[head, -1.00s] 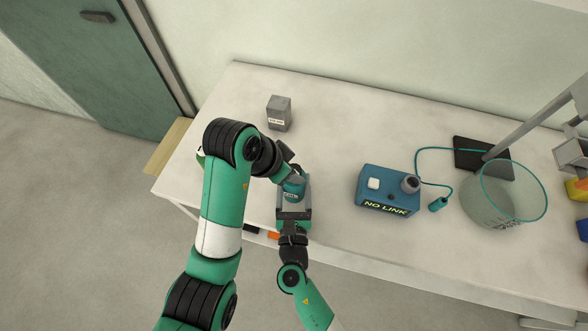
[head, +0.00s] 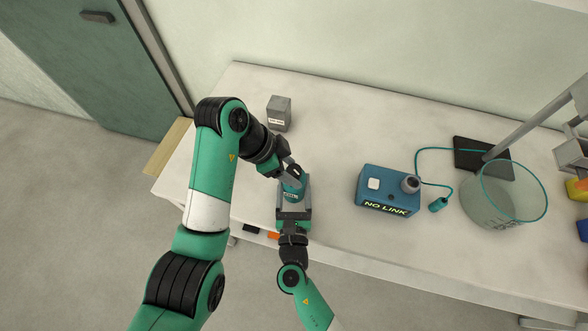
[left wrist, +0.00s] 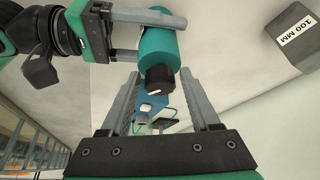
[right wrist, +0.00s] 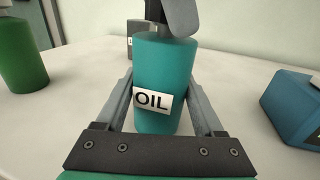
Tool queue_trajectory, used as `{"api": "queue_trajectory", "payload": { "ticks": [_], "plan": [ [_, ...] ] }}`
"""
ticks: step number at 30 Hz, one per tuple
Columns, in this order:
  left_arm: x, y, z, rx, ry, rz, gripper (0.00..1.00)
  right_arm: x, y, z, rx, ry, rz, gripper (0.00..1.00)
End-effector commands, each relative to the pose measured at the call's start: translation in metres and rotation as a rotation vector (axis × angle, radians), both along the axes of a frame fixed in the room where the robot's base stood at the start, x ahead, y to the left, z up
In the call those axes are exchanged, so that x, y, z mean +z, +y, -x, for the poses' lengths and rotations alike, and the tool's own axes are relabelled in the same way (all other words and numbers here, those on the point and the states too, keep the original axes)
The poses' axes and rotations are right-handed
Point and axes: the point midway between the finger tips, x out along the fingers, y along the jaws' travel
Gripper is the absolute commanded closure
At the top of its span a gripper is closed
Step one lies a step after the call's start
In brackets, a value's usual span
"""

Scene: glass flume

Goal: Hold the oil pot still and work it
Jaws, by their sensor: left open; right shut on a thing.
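The oil pot (head: 292,187) is a teal cylinder with a white OIL label, which reads clearly in the right wrist view (right wrist: 165,65). It stands upright on the bench. My right gripper (head: 293,200) is shut around its body from the front. The pot's black top (left wrist: 159,80) shows in the left wrist view. My left gripper (left wrist: 160,88) is open, with a finger on each side of that black top in the picture; I cannot tell whether they touch it. In the right wrist view, a grey finger hides part of the pot's top.
A grey 100 MM block (head: 279,113) stands behind the pot. A blue NO LINK box (head: 385,190) and a glass vessel (head: 500,195) are to the right. A green bottle (right wrist: 22,60) stands left in the right wrist view. Bench between pot and box is clear.

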Motion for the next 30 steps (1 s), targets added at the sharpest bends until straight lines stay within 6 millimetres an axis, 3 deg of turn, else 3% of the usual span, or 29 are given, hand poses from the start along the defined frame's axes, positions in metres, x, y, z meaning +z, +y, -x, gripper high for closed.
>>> {"api": "queue_trajectory", "payload": {
  "ticks": [5,12,14,17,24,30],
  "plan": [
    [-0.0002,0.0000,0.0001,0.002,0.000,0.000,0.38,-0.0002,-0.0001,0.0001,0.000,0.000,0.000,0.97],
    [-0.0004,0.0000,0.0000,0.004,0.000,-0.001,0.79,-0.0002,-0.0001,0.0001,0.000,0.000,0.000,0.97],
    [-0.0004,0.0000,0.0000,0.004,0.000,-0.001,0.87,-0.0002,-0.0001,0.0001,0.000,0.000,0.000,0.97],
    [-0.0011,-0.0004,0.0005,0.036,-0.001,-0.001,0.87,-0.0003,-0.0002,0.0001,0.000,0.000,0.000,0.97],
    [-0.0006,-0.0019,0.0032,0.384,-0.004,-0.001,0.87,-0.0001,-0.0002,0.0001,0.000,0.000,0.000,0.97],
    [-0.0006,-0.0012,0.0032,0.445,0.000,0.000,0.87,-0.0002,-0.0001,0.0002,0.000,0.000,0.000,0.97]
  ]
}}
